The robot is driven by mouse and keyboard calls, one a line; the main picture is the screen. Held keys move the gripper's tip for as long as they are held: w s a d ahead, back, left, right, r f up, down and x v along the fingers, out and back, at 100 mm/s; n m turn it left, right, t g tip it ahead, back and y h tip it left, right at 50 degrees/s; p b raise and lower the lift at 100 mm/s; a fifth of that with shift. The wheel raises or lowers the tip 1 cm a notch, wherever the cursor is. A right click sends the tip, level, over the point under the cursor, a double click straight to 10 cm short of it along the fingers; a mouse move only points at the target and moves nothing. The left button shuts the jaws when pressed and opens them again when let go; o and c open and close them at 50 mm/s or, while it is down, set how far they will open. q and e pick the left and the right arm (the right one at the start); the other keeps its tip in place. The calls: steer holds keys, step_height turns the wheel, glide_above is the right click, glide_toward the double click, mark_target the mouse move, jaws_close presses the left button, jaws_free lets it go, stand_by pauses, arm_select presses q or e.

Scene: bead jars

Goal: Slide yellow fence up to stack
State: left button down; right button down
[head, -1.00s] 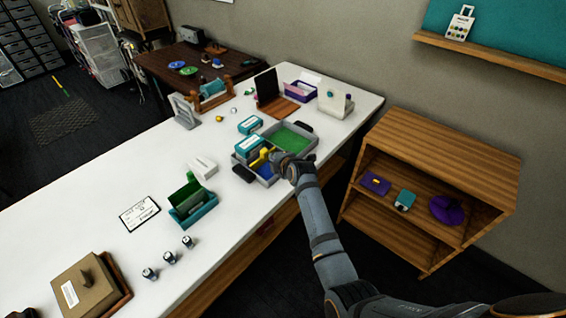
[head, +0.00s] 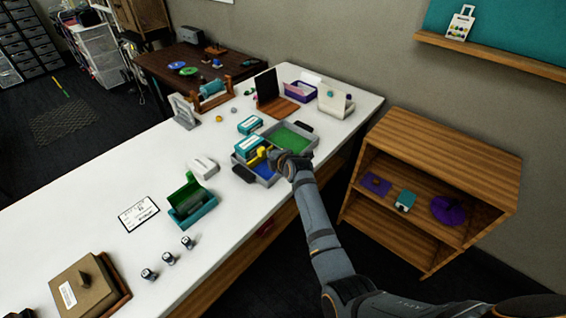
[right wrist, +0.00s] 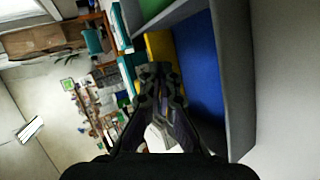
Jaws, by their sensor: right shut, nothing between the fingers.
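The yellow fence (head: 263,152) stands in the grey tray with a blue floor, close to the teal boxes, and is partly hidden by my gripper. In the right wrist view the fence (right wrist: 158,46) is a yellow upright piece just beyond my fingertips, beside the blue floor (right wrist: 199,75). A teal box (head: 249,146) with a white label sits at the tray's far left side, next to the fence. I cannot tell whether fence and box touch. My right gripper (head: 275,158) is shut and empty, its tips (right wrist: 158,72) at or very near the fence. My left gripper is not in view.
A grey tray with a green floor (head: 290,138) adjoins behind. Another teal box (head: 249,125) stands on the white table beyond. Black blocks lie at the trays' ends. A teal container (head: 192,208) and white box (head: 204,165) stand left.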

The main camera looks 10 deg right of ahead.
steer(key=shift+w+a+r+y, duration=0.15)
steer(key=shift+a+r, duration=0.05)
steer(key=shift+a, duration=0.35)
steer(key=shift+w+a+r+y, duration=0.15)
steer(key=shift+a+r, duration=0.05)
steer(key=shift+a, duration=0.35)
steer(key=s+d+p, duration=0.2)
steer(key=s, duration=0.1)
steer(key=shift+d+f+p, duration=0.1)
steer(key=shift+f+p, duration=0.05)
steer(key=shift+p, duration=0.25)
steer(key=shift+s+d+p, duration=0.7)
steer(key=shift+s, duration=0.25)
steer(key=shift+s+d, duration=0.45)
steer(key=shift+d, duration=0.05)
